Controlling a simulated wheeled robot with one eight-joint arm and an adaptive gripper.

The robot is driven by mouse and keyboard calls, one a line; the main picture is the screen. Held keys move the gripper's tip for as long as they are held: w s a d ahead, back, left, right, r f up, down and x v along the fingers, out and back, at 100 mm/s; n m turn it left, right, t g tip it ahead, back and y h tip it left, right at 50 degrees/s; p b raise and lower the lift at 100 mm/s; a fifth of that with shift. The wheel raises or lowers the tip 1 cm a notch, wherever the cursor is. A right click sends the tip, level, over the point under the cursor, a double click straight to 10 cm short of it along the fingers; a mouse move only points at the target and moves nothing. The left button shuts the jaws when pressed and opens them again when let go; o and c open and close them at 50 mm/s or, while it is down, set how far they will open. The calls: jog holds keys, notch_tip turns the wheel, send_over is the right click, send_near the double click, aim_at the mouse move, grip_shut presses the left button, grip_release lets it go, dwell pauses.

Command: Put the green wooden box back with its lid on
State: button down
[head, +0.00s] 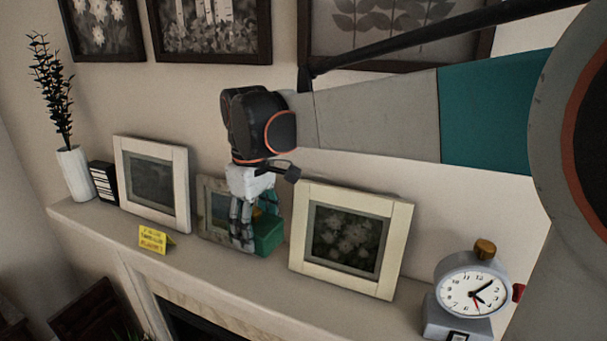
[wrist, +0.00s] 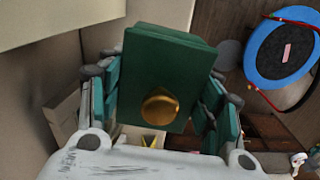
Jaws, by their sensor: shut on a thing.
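The green wooden box (head: 269,236) is at the mantel shelf, between a small picture frame and a larger cream frame. In the wrist view the green box (wrist: 150,70) shows a flat green top with a round gold knob (wrist: 160,107), facing the camera. I cannot tell where lid and box part. My gripper (head: 243,235) points down from above, its fingers on the box. In the wrist view the fingers of my gripper (wrist: 160,100) flank the green piece on both sides. Fingers hide part of the box in the head view, and I cannot tell whether its underside touches the shelf.
The mantel shelf (head: 205,256) holds a white-framed picture (head: 153,184), a small frame (head: 216,207), a cream frame (head: 350,239), a yellow card (head: 152,239), a vase (head: 75,172) and an alarm clock (head: 470,294). The frames stand close around my gripper.

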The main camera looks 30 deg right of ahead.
aim_at(263, 286)
notch_tip(263, 286, down, 13)
jog(key=shift+f+p, duration=0.15)
jog(key=shift+p, duration=0.35)
jog(key=shift+s, duration=0.1)
jog(key=shift+f, duration=0.15)
jog(key=shift+c, duration=2.4)
grip_release()
